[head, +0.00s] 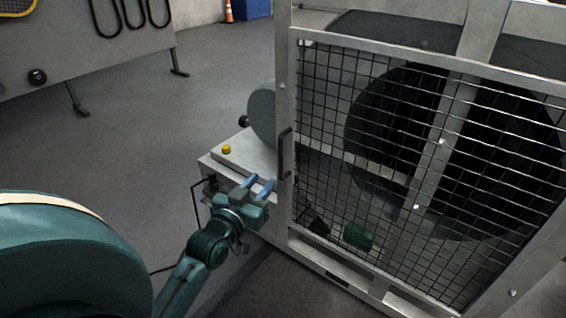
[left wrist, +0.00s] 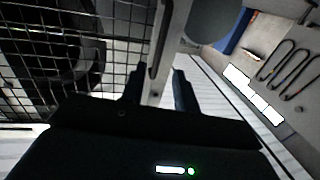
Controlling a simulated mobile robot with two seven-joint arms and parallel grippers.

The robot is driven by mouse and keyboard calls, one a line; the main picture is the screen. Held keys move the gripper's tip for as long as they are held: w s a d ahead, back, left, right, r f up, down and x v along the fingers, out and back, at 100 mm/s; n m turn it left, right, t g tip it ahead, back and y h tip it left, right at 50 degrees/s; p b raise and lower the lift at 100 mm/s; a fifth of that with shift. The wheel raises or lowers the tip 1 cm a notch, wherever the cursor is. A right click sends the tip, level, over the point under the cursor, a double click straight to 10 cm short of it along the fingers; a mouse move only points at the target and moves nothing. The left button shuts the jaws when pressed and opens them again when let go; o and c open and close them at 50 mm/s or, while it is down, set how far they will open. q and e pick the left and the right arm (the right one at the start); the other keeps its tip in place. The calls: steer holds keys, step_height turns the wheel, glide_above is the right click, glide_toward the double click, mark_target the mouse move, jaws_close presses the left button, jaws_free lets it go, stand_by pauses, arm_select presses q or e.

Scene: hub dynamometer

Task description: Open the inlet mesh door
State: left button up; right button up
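The inlet mesh door (head: 420,55) is a grey metal frame filled with dark wire mesh, and it looks shut. A black bar handle (head: 285,153) stands upright on its left edge. My left gripper (head: 260,186) is just below and left of the handle, its two blue fingers apart and apparently empty. In the left wrist view the fingers of my left gripper (left wrist: 160,90) are apart, with a grey metal upright (left wrist: 166,45) beyond the gap. The mesh door (left wrist: 110,45) fills the left of that view. My right gripper is out of view.
A large dark round fan housing (head: 395,125) sits behind the mesh. A grey ledge with a yellow button (head: 227,149) is left of the door. A board with hanging black loops (head: 90,50) stands at the back left. The floor between is clear.

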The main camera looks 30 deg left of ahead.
mark_target(280, 161)
arm_select(q)
steer(key=shift+w+a+b, duration=0.2)
steer(key=shift+w+b, duration=0.35)
steer(key=shift+w, duration=1.3)
steer(key=shift+w+a+b, duration=0.25)
steer(key=shift+w+b, duration=0.3)
steer(key=shift+w, duration=1.3)
steer(key=shift+w+a+b, duration=0.2)
steer(key=shift+w+b, duration=0.35)
steer(key=shift+w, duration=1.3)
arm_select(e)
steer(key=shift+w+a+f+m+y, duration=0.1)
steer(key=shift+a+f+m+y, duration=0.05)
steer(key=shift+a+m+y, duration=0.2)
arm_select(q)
jaws_close()
